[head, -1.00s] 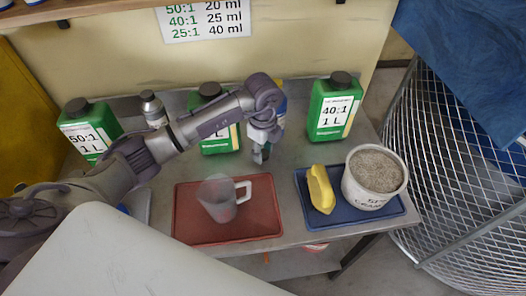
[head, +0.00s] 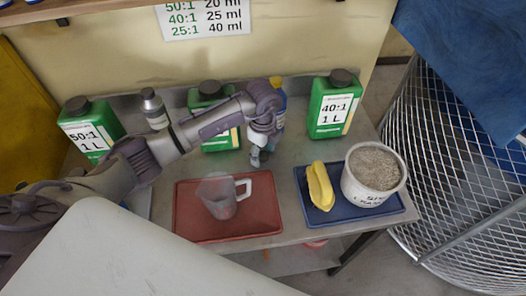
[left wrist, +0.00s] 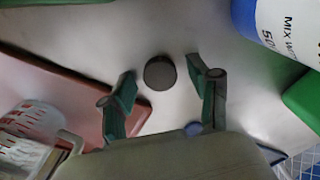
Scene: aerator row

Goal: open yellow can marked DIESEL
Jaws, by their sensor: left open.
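No yellow can marked DIESEL can be made out in either view. My left gripper (head: 258,156) hangs open over the bench between the middle green jug (head: 208,97) and the red tray (head: 183,217). In the left wrist view the left gripper (left wrist: 164,82) has its fingers spread. A small round dark thing (left wrist: 159,73) shows between the fingertips; I cannot tell what it is or whether it is touched. A blue and white bottle marked MIX (left wrist: 283,25) stands close by; in the head view this bottle (head: 279,105) is partly behind my wrist. My right gripper is not in view.
Green jugs marked 50:1 (head: 88,122) and 40:1 (head: 334,106) and a grey bottle (head: 153,106) stand along the back. A clear jug (head: 221,200) is on the red tray. A blue tray (head: 347,214) holds a yellow thing (head: 320,186) and a tub (head: 372,172).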

